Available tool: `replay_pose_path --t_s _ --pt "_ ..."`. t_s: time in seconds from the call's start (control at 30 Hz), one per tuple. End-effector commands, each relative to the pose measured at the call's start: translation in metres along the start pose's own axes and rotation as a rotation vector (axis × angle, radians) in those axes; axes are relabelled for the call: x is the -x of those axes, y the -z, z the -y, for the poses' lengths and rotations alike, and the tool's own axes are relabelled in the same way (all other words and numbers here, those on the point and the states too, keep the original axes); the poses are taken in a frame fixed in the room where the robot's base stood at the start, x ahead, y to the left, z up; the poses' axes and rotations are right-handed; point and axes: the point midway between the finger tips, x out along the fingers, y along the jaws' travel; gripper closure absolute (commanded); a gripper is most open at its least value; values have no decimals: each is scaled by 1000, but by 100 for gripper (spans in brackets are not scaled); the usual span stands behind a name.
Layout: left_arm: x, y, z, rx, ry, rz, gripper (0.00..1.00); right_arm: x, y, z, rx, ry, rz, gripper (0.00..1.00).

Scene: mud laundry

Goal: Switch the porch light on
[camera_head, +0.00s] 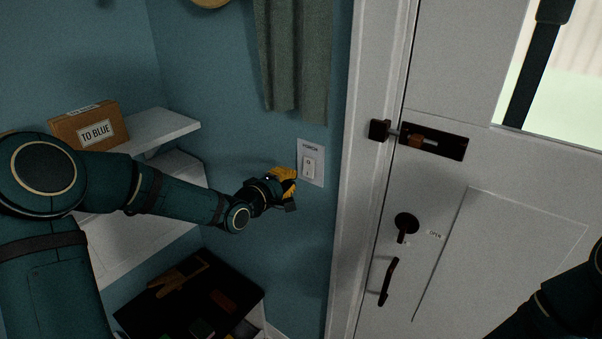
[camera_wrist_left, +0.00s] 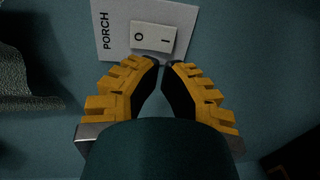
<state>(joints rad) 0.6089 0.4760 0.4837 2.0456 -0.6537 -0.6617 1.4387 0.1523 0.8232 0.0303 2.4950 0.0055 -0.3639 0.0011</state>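The porch light switch is a white wall plate (camera_head: 318,175) marked PORCH with a rocker (camera_head: 309,167), on the blue wall left of the door frame. In the left wrist view the plate (camera_wrist_left: 113,48) is at the top, and its rocker (camera_wrist_left: 153,38) shows O and I. Which side is pressed in is unclear. My left gripper (camera_head: 293,181) is just left of the plate. In the wrist view its yellow-padded fingertips (camera_wrist_left: 164,65) are nearly together, just below the rocker, holding nothing. Contact with the rocker cannot be told. My right gripper is out of view.
A white door (camera_head: 480,240) with a slide bolt (camera_head: 433,141), a knob (camera_head: 406,222) and a pull handle (camera_head: 388,281) is at right. A grey-green cloth (camera_head: 292,65) hangs above the switch. A white shelf (camera_head: 165,127) with a cardboard box (camera_head: 88,126) is at left.

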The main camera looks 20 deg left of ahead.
Motion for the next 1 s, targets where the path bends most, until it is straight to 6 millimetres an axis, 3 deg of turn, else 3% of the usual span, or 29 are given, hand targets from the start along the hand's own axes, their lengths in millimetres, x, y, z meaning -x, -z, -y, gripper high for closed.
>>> replay_pose_path --t_s 0.1,0.33,0.83,1.0 --pt "-23 -1 -1 2 0 2 100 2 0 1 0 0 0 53" --pt "-49 0 -1 1 1 0 100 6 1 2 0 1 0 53" --pt "-55 0 0 0 -1 0 100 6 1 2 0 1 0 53" --pt "-59 1 5 0 -37 -2 100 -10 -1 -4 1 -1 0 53"
